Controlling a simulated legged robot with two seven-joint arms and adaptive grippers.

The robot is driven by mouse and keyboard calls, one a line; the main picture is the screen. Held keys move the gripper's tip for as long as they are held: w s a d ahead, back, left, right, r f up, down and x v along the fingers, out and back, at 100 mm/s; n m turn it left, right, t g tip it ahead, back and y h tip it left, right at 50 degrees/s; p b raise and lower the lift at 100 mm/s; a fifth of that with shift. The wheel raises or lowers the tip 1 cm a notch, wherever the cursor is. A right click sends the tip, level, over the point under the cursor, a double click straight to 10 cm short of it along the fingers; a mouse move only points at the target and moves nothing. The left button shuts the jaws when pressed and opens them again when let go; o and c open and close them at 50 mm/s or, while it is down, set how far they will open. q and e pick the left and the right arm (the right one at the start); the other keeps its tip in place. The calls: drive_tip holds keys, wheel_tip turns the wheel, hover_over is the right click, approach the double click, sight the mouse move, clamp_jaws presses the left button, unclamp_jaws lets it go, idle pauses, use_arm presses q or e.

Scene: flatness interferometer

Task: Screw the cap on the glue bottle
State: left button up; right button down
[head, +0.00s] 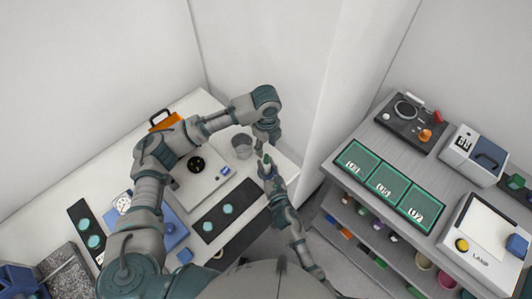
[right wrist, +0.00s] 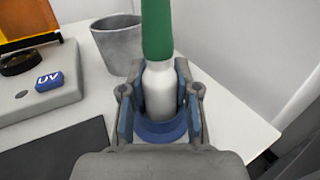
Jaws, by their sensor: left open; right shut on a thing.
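The glue bottle (right wrist: 160,92) shows in the right wrist view as a white, upright body with a green, tapered top (right wrist: 157,28). The top runs out of the picture, so its upper end is hidden there. A blue ring (right wrist: 160,131) surrounds the bottle's lower part. My right gripper (right wrist: 160,105) is shut on the bottle, one finger on each side. My left gripper (head: 260,147) is open just above the green top. I cannot tell whether it touches the top.
A grey cup (head: 241,146) stands close to the grippers on the white table (head: 50,216). A grey flat device (head: 205,190) and a dark mat (head: 222,222) lie nearby. A grey shelf unit (head: 346,186) with green marked trays stands at right.

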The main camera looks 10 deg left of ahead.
use_arm(q)
drive_tip(key=shift+r, duration=2.25)
use_arm(e)
drive_tip(key=c, duration=0.8)
unclamp_jaws()
drive_tip(key=shift+o, duration=0.2)
drive_tip(key=shift+s, duration=0.1)
drive_tip(key=v, duration=1.1)
drive_tip(key=shift+s+d, duration=0.15)
drive_tip(key=shift+s, duration=0.2)
drive_tip(key=shift+f, duration=0.1)
